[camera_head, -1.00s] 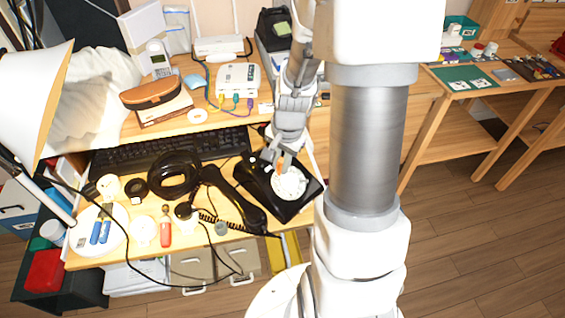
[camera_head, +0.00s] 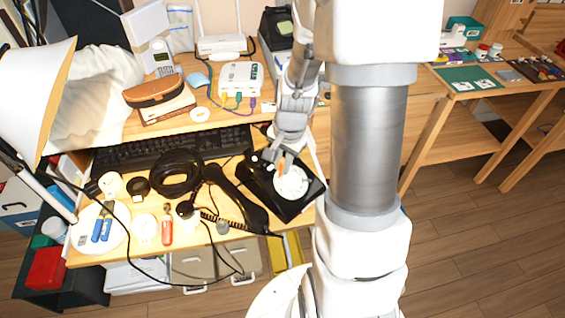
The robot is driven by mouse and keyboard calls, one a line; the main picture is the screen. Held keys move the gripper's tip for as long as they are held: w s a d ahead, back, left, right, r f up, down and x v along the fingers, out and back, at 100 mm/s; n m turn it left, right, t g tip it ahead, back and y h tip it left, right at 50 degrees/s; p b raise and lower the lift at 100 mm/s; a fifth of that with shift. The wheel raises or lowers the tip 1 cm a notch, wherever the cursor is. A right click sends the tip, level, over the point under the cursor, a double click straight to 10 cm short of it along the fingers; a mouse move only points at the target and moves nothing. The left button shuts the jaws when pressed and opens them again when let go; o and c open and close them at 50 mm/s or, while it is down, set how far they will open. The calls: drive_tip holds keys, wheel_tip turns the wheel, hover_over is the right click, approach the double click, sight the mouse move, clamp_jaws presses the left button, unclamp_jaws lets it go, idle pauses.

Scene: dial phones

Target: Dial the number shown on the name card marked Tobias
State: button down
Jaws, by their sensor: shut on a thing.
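A black rotary phone (camera_head: 263,182) sits at the right end of the desk, with a white round dial (camera_head: 291,184) on its upper face. The black handset (camera_head: 236,198) lies off the phone, just to its left, with its coiled cord beside it. My gripper (camera_head: 282,167) reaches down over the phone, its tip at the upper left edge of the dial. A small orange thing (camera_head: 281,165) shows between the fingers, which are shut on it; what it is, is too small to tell. I cannot make out a name card marked Tobias or the dial's numbers.
A black keyboard (camera_head: 170,149) lies behind the handset. A roll of black cable (camera_head: 177,172), a red-handled tool (camera_head: 167,228) and a white plate (camera_head: 99,240) with blue-handled pliers lie to the left. A shelf behind holds a white router (camera_head: 221,45). A lamp (camera_head: 35,95) stands far left.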

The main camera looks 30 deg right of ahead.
drive_tip(key=shift+w+f+b, duration=0.2)
drive_tip(key=shift+f+b, duration=0.1)
drive_tip(key=shift+f, duration=0.1)
idle(0.6)
drive_tip(key=shift+w+d+r, duration=0.1)
drive_tip(key=shift+w+d, duration=0.25)
drive_tip(key=shift+d, duration=0.25)
drive_tip(key=shift+w+d, duration=0.15)
drive_tip(key=shift+d, duration=0.4)
